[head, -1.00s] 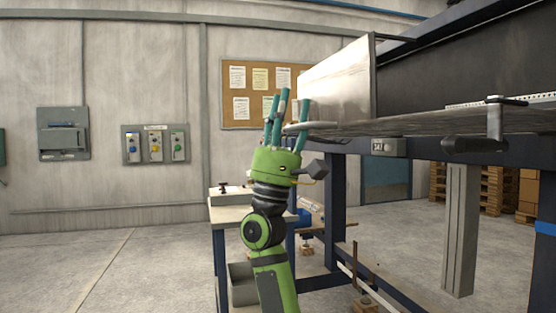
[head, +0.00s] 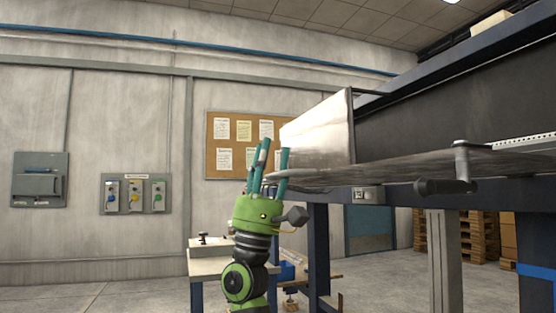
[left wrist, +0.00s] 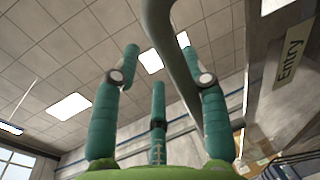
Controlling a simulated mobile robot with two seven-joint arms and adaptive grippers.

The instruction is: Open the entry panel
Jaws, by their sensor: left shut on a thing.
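The entry panel (head: 322,132) is a shiny metal sheet standing upright at the left end of the machine. In the left wrist view, a grey panel face (left wrist: 282,95) with an "Entry" label (left wrist: 291,52) shows at the right. A curved grey handle (left wrist: 180,65) runs between the teal fingers there. My left gripper (head: 267,162), green with teal fingers, points up beside the panel's left edge and is shut on the handle. The fingers hide most of the handle in the head view. My right gripper is not in view.
The machine's table edge (head: 400,178) with a dark crank handle (head: 447,186) extends to the right. A small workbench (head: 212,264) stands behind my left arm. A cork board (head: 225,172) and control boxes (head: 134,194) are on the far wall. Floor at the left is clear.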

